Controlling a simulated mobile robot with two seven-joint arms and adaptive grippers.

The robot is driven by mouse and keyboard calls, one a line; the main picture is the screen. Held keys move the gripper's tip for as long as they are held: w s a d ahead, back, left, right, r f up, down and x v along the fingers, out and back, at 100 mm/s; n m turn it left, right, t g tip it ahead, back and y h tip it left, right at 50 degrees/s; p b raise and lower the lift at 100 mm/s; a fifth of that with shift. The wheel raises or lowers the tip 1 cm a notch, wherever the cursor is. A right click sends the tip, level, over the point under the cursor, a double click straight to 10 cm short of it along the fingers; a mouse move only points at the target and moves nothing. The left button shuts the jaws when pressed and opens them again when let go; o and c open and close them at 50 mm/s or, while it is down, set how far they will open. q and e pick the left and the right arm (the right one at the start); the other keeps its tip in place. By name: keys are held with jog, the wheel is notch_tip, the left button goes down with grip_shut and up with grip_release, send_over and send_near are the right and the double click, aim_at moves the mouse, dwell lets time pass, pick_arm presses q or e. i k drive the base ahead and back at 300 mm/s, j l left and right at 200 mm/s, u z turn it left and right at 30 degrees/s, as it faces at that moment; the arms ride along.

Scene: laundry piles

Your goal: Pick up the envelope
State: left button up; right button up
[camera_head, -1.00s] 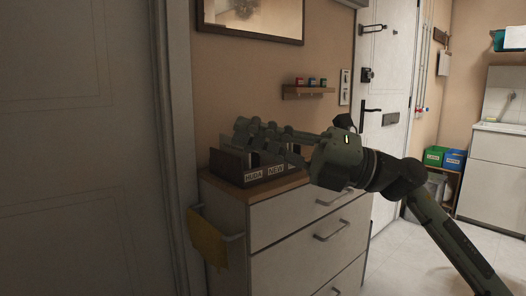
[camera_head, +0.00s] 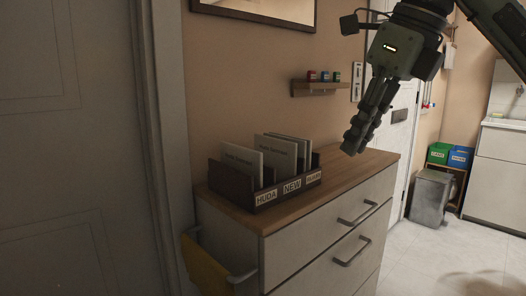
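Pale grey envelopes with printed writing stand upright in a dark sorter (camera_head: 216,178) on the dresser top. One envelope (camera_head: 241,160) is in the left slot, above the label HUDA. Another envelope (camera_head: 276,156) stands farther right, around the NEW slot, with a further pale edge (camera_head: 300,143) behind it. The third label is too small to read surely. My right gripper (camera_head: 354,143) hangs from the upper right, fingers down, right of the sorter and apart from it. Its fingers overlap in this view, so their opening is unclear; no envelope shows in them. My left gripper is out of view.
The wooden dresser top (camera_head: 360,163) is clear right of the sorter. A small wall shelf (camera_head: 315,91) with little items is above. A yellow cloth (camera_head: 203,268) hangs at the dresser's left side. Green (camera_head: 438,153) and blue (camera_head: 460,157) boxes are farther right.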

aim_at(282, 156)
jog(key=i+j, duration=0.25)
jog(key=i, duration=0.2)
jog(key=i+j, duration=0.25)
jog(key=i, duration=0.15)
